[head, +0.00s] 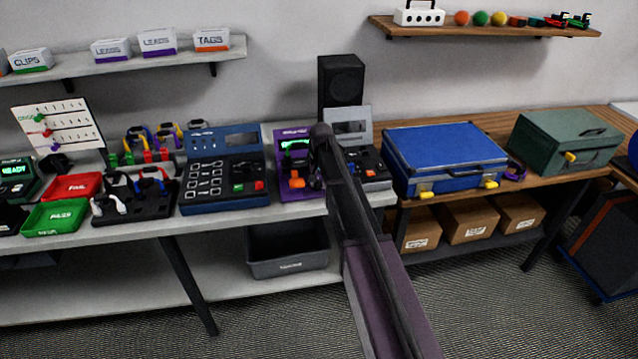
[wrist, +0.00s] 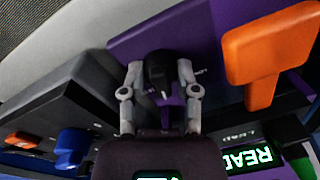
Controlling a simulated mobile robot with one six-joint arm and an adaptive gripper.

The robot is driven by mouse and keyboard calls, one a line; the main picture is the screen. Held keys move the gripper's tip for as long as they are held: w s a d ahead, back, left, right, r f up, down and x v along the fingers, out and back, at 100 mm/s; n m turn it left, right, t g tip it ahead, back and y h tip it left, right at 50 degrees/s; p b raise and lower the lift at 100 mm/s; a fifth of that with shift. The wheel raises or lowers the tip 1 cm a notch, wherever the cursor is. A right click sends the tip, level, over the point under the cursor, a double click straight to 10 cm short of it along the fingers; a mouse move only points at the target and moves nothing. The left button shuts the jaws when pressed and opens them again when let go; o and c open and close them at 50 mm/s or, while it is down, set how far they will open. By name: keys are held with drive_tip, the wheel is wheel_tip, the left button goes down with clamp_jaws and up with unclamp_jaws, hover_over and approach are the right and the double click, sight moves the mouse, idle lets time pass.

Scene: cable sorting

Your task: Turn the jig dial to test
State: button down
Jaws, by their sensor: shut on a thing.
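The purple jig (head: 285,188) stands on the grey bench in the head view, left of my arm, with a lit green display and an orange handle (head: 297,180). In the wrist view the purple jig panel (wrist: 215,50) fills the upper middle, with the large orange handle (wrist: 262,58) at right. A dark round dial (wrist: 158,72) with a purple mark sits on the panel. My gripper (wrist: 160,80) is shut on the dial, one grey finger on each side. In the head view my arm largely hides the gripper and dial. The display reads READ, partly cut off.
A grey device (head: 372,165) stands just right of the jig, and a blue tester (head: 222,170) just left. A blue case (head: 445,155) lies farther right. A black speaker (head: 340,80) stands behind. A dark bin (head: 287,262) sits below.

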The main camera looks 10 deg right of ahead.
drive_tip(key=m, duration=0.6)
drive_tip(key=shift+s+m, duration=0.1)
drive_tip(key=shift+m, duration=0.2)
idle(0.4)
drive_tip(key=shift+c, duration=1.7)
unclamp_jaws()
